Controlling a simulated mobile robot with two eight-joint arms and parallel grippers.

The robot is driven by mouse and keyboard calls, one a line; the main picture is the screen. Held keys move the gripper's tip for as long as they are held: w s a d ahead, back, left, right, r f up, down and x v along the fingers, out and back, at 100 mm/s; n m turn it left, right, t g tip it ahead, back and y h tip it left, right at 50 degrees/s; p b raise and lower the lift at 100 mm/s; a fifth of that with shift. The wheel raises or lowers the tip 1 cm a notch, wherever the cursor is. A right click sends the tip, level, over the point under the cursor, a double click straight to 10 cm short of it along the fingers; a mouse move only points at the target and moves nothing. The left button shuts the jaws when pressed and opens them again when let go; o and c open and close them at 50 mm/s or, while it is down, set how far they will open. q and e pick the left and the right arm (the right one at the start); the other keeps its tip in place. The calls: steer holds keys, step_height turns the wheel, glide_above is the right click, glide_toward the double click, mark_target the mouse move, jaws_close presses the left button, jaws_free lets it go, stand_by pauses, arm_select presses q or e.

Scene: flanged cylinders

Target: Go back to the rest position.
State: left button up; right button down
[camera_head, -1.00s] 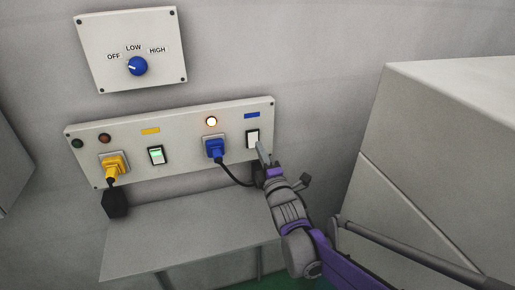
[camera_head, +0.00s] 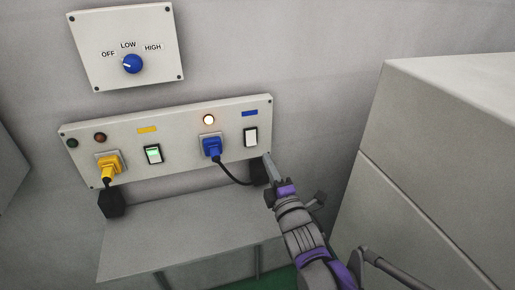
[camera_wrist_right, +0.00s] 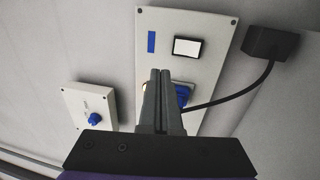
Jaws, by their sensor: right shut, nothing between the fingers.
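My right gripper (camera_head: 268,160) is just below and right of the white rocker switch (camera_head: 251,137) on the socket panel (camera_head: 180,146) in the head view. It is shut and empty, apart from the switch. The right wrist view shows its closed fingers (camera_wrist_right: 161,100) in front of the panel (camera_wrist_right: 185,50), covering part of the blue plug (camera_wrist_right: 183,95). The switch (camera_wrist_right: 187,47) shows clear of the fingers there. My left gripper is in no view.
A blue plug (camera_head: 211,147) and a yellow plug (camera_head: 108,166) sit in the panel, with cables hanging. A green-lit switch (camera_head: 153,154) is between them. A dial box (camera_head: 127,45) hangs above. A grey table (camera_head: 185,240) stands below; a large grey cabinet (camera_head: 440,150) is at right.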

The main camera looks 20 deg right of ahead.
steer(key=s+f+m+g, duration=1.4)
steer(key=s+f+m, duration=0.4)
steer(key=s+f, duration=0.4)
steer(key=s, duration=0.3)
steer(key=shift+a+h, duration=0.15)
steer(key=shift+h, duration=0.15)
